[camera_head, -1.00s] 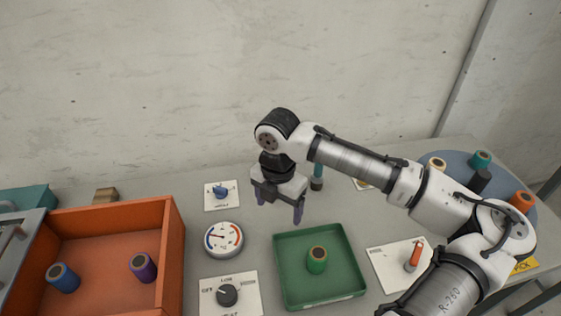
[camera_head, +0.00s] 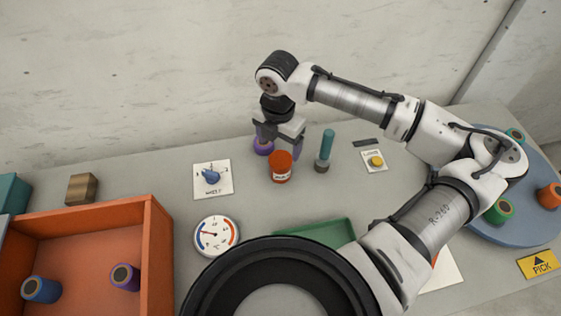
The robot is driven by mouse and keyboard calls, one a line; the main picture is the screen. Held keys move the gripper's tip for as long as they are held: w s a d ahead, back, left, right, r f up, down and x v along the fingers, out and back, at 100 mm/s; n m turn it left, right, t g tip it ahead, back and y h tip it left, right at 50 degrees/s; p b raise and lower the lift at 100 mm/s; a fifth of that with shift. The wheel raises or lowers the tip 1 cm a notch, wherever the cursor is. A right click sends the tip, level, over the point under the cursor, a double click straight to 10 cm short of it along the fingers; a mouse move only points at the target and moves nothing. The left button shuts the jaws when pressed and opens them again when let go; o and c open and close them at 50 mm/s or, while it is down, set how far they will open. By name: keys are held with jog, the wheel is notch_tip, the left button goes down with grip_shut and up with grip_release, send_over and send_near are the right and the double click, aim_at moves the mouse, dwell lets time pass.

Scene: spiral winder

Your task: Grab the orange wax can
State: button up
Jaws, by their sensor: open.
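The orange-red can (camera_head: 281,167) with a pale label stands upright on the grey table, left of the middle. My gripper (camera_head: 279,147) points down over the table, right at the can's upper end. Its jaws are open. The can covers part of the fingers, so I cannot tell whether it is between them or just in front of them. A purple round piece (camera_head: 263,147) shows at the gripper's left side.
A teal-topped post (camera_head: 325,150) stands just right of the can. A blue-knob panel (camera_head: 212,178) and a gauge (camera_head: 216,236) lie left. The green tray (camera_head: 325,232) is partly hidden by a black ring. An orange bin (camera_head: 160,240) stands left, a blue turntable (camera_head: 530,225) right.

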aim_at(280, 159)
notch_tip(280, 159, down, 4)
jog(key=shift+r, duration=0.1)
jog(key=shift+d+f+p, duration=0.2)
jog(key=shift+f+p, duration=0.95)
jog(key=shift+f, duration=1.6)
jog(key=c, duration=1.2)
